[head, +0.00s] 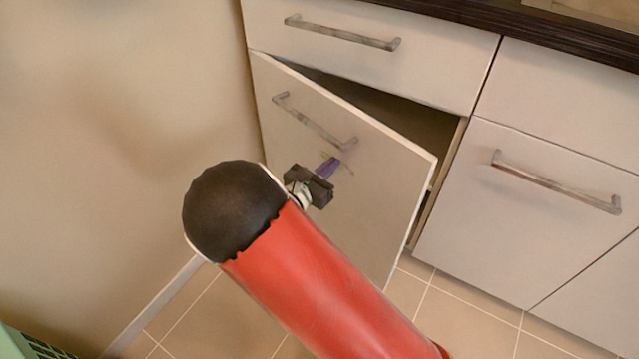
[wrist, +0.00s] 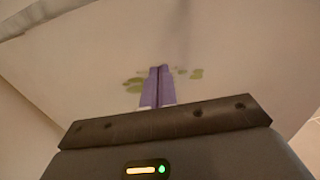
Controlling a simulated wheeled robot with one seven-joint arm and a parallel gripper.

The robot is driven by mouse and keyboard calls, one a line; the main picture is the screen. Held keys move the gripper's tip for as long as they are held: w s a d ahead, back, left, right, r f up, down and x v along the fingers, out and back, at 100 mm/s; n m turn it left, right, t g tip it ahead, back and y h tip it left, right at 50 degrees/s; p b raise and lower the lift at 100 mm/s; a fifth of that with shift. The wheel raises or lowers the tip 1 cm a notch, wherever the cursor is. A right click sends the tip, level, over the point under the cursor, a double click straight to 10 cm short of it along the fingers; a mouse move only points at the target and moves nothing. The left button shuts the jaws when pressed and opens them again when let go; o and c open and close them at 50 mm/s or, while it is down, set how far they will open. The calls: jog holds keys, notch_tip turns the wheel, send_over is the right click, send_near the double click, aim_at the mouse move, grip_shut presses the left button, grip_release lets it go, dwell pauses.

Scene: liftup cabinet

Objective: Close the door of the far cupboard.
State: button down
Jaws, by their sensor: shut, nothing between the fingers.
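The cupboard door (head: 385,195) in the head view stands partly open, hinged at its left near the wall, with a dark gap along its top and right edge. A metal bar handle (head: 312,122) runs across its upper part. My gripper (head: 328,166) is at the door's outer face, just below the right part of the handle. In the wrist view its purple fingers (wrist: 158,86) are together and empty, with tips close to or touching the pale door face (wrist: 100,60). I cannot tell if they touch. My red arm hides the door's lower left part.
A closed drawer (head: 350,50) sits above the door. A closed cupboard front (head: 540,220) with a bar handle is to the right. A plain wall (head: 110,130) bounds the left side. Tiled floor (head: 450,310) is free below, and a green object (head: 25,345) shows at the lower left.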

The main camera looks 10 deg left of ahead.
aim_at(342, 160)
jog(key=shift+x, duration=0.9)
jog(key=shift+d, duration=0.2)
jog(key=x, duration=0.4)
jog(key=shift+w+d, duration=0.2)
jog(key=shift+d, duration=0.2)
jog(key=shift+w+d, duration=0.1)
jog(key=shift+w, duration=0.05)
jog(key=shift+w+d, duration=0.15)
jog(key=shift+w, duration=0.1)
jog(key=shift+w+d+b, duration=0.2)
jog(key=shift+w+b, duration=0.1)
jog(key=shift+w, duration=0.15)
jog(key=shift+w+d, duration=0.2)
jog(key=shift+w, duration=0.1)
jog(key=shift+x, duration=0.75)
jog(key=shift+a, duration=0.1)
